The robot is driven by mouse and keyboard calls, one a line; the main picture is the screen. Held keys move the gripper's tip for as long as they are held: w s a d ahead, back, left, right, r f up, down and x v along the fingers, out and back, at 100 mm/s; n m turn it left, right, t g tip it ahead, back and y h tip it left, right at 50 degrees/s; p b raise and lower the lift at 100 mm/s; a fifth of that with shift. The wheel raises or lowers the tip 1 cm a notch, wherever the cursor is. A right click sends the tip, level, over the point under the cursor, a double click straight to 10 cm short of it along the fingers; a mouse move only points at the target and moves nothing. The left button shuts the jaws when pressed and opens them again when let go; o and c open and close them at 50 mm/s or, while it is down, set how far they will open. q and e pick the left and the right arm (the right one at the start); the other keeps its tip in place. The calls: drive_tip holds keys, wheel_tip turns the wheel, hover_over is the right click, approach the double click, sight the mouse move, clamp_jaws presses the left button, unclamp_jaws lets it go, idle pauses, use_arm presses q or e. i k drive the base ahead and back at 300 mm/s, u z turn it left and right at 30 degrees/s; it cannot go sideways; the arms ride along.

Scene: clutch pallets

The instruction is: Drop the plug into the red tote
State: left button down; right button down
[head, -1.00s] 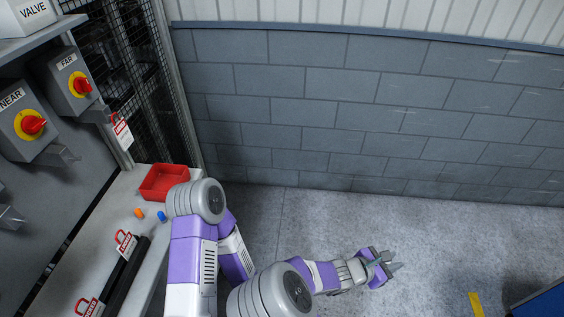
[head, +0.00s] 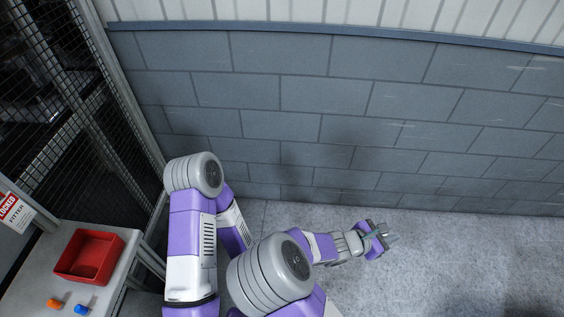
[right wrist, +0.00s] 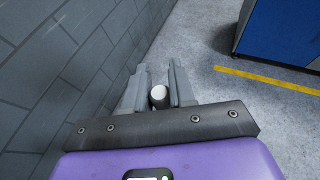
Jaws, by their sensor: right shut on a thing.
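The red tote (head: 90,257) is an open box on the grey bench at the lower left of the head view. Its visible inside looks empty. My right gripper (head: 388,240) is over bare floor near the wall, far to the right of the tote. In the right wrist view, my right gripper (right wrist: 160,82) is shut on a small white round-ended piece (right wrist: 158,93), which looks like the plug. Most of the piece is hidden between the fingers. My left gripper is not in view.
An orange piece (head: 54,303) and a blue piece (head: 81,310) lie on the grey bench (head: 122,270) in front of the tote. A block wall (head: 360,100) runs behind my arm. A blue cabinet (right wrist: 280,30) shows in the right wrist view. The floor between is clear.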

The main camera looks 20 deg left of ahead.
sight(102, 256)
drive_tip(key=i, duration=0.4)
drive_tip(key=u, duration=2.55)
